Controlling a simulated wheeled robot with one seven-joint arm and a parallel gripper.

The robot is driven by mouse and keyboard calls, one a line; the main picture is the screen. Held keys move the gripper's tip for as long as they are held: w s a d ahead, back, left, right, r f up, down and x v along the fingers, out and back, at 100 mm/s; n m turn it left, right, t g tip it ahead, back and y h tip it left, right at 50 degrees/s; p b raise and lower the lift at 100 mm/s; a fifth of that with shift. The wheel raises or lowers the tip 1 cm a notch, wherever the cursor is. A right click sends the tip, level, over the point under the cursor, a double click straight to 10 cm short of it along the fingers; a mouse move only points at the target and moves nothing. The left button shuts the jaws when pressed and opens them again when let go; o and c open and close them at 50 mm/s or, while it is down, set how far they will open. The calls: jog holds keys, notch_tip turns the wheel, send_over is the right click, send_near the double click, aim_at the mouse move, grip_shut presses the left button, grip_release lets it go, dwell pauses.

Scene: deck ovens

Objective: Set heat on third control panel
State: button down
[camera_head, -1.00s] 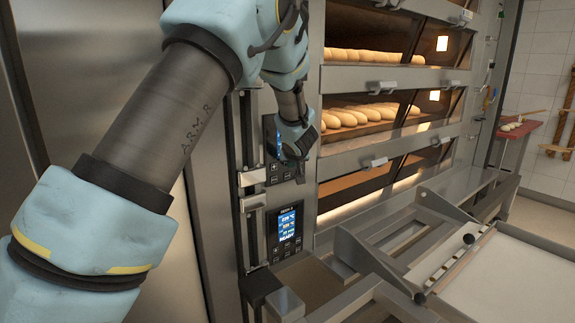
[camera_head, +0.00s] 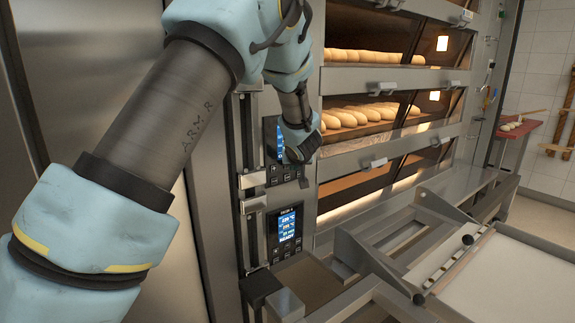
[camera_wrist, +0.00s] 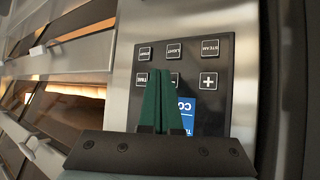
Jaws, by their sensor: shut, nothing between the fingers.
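The control panel (camera_head: 270,132) beside my gripper is black with a lit blue screen, partly hidden behind my gripper (camera_head: 303,155) in the head view. In the wrist view the same panel (camera_wrist: 222,75) appears upside down, with a plus button (camera_wrist: 209,80), a TIME button (camera_wrist: 143,81), STEAM (camera_wrist: 210,47) and LIGHT (camera_wrist: 174,51) buttons. My gripper's green fingers (camera_wrist: 160,74) are together and empty, over the panel face. They cover part of the screen and part of a button between plus and TIME. I cannot tell whether the tips touch it.
Another panel (camera_head: 286,228) with a lit blue screen sits below. Oven decks with loaves (camera_head: 370,113) stand to the right, with protruding door handles (camera_head: 380,86). A loader frame with a pale surface (camera_head: 500,275) fills the lower right.

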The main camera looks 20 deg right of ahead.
jog(key=shift+w+p, duration=0.3)
jog(key=shift+w, duration=0.1)
jog(key=shift+w+a, duration=0.15)
jog(key=shift+w, duration=0.2)
dwell(1.0)
jog(key=shift+s+p, duration=0.5)
jog(key=shift+s, duration=0.25)
jog(key=shift+s+d, duration=0.1)
jog(key=shift+d, duration=0.1)
jog(key=s, duration=0.2)
jog(key=s+d+p, duration=0.1)
jog(key=s, duration=0.1)
jog(key=shift+s+p, duration=0.3)
jog(key=shift+s, duration=0.1)
jog(key=shift+s+a, duration=0.1)
